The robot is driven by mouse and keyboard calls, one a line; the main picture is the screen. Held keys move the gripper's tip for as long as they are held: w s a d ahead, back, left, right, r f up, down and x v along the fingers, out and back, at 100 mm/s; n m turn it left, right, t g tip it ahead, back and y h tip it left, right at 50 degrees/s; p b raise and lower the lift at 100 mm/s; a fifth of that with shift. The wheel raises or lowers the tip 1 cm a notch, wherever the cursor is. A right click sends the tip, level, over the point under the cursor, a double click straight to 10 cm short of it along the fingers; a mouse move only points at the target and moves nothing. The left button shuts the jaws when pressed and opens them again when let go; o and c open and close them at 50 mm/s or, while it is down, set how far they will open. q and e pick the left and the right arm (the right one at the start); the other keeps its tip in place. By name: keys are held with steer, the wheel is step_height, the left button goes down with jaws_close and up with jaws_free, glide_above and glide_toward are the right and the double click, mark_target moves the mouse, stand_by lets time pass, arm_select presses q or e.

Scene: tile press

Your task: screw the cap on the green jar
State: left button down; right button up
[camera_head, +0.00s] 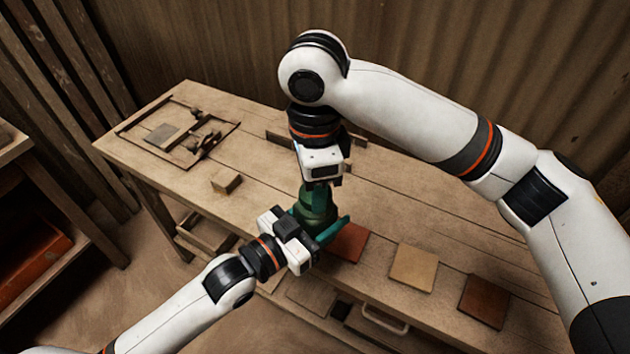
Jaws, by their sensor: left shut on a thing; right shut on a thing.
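The green jar (316,208) stands upright over the workbench, near its front edge. My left gripper (318,226) comes from the lower left and is shut around the jar's body. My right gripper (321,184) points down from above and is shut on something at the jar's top. That is where the cap would sit, but the gripper hides it, so I cannot tell how it sits on the jar.
A red tile (348,243), a tan tile (413,267) and a brown tile (484,301) lie along the bench's front. A wooden block (226,181) and a framed wooden fixture (180,132) are at the left. A drawer handle (385,319) sticks out below.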

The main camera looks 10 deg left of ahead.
steer(key=m, duration=0.2)
steer(key=shift+m, duration=0.3)
steer(key=o, duration=1)
steer(key=shift+c, duration=0.2)
steer(key=shift+r, duration=0.1)
steer(key=shift+r, duration=2.2)
steer(key=shift+c, duration=0.5)
